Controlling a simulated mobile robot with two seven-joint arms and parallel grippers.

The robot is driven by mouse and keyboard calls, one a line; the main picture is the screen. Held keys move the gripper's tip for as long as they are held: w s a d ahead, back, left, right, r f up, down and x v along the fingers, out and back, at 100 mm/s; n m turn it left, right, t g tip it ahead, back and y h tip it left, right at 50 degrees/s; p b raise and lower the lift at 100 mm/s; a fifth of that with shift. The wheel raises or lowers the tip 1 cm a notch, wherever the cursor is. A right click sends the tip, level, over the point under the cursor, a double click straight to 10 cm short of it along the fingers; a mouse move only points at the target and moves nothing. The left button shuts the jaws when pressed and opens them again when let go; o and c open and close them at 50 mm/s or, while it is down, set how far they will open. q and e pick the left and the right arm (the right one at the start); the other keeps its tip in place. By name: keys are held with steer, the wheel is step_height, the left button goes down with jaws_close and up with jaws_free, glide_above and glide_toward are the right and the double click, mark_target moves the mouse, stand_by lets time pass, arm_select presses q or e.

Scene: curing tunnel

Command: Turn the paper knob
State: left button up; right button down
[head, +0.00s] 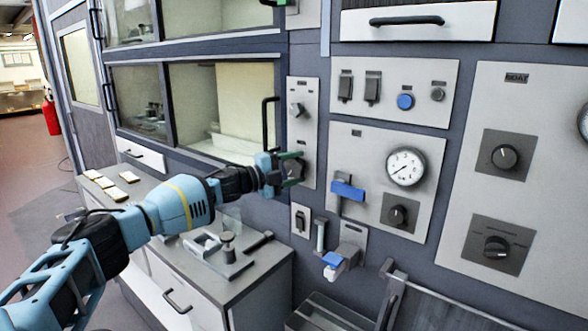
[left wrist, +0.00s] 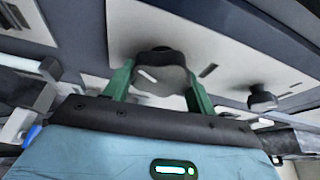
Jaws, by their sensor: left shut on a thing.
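My left gripper (head: 290,169) is at the lower part of the narrow grey panel (head: 303,125), right of the glass doors. Its green fingers are shut on a dark knob (head: 297,170), mostly hidden by them in the head view. In the left wrist view the knob (left wrist: 160,73) sits between the fingers, with a pale mark on its face. I cannot read a label saying which knob is the paper one. Another knob (head: 297,110) is higher on the same panel. It may be the knob (left wrist: 262,98) at the right of the left wrist view. My right gripper is not in view.
Right of the arm are a panel with a dial gauge (head: 405,167), a blue-handled lever (head: 348,191) and a black knob (head: 398,215). Two more knobs are farther right. A black door handle (head: 267,122) stands close above the gripper. A counter (head: 262,268) with metal parts lies below.

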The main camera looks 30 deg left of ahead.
arm_select(q)
steer(key=o, duration=1)
steer(key=v, duration=0.7)
steer(key=shift+s+a, duration=0.15)
steer(key=shift+s, duration=0.2)
